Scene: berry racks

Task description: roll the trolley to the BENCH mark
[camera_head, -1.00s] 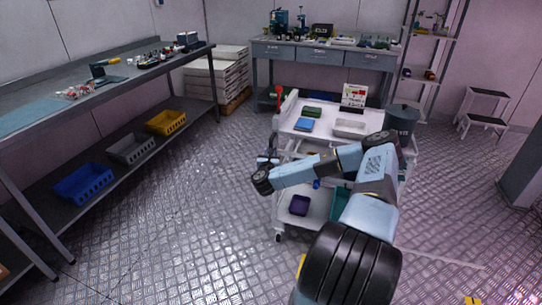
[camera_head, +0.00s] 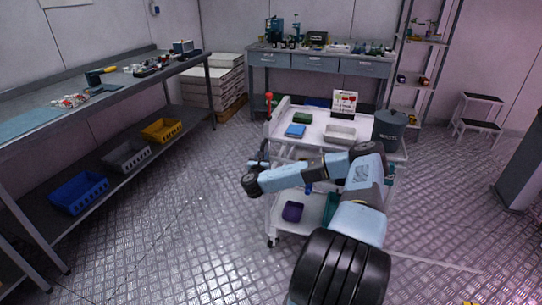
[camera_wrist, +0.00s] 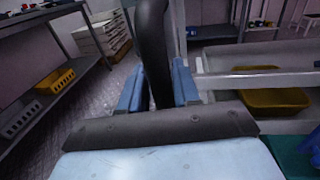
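The white two-tier trolley (camera_head: 315,133) stands in mid-floor, in front of the back workbench. Its top bears a blue box, a green box, a pale tray, a small sign and a grey bucket (camera_head: 389,130). My gripper (camera_head: 256,175) is at the trolley's near left side. In the wrist view its blue fingers (camera_wrist: 158,88) stand on both sides of a black upright handle bar (camera_wrist: 153,45) and appear closed on it. No readable BENCH mark shows; a yellow floor patch (camera_head: 469,303) is cut off at the bottom edge.
A long bench (camera_head: 95,98) with blue, grey and yellow crates below lines the left. A workbench (camera_head: 320,66) and stacked white boxes (camera_head: 212,85) stand at the back. A rack and step stool (camera_head: 478,117) are right. Floor left of the trolley is clear.

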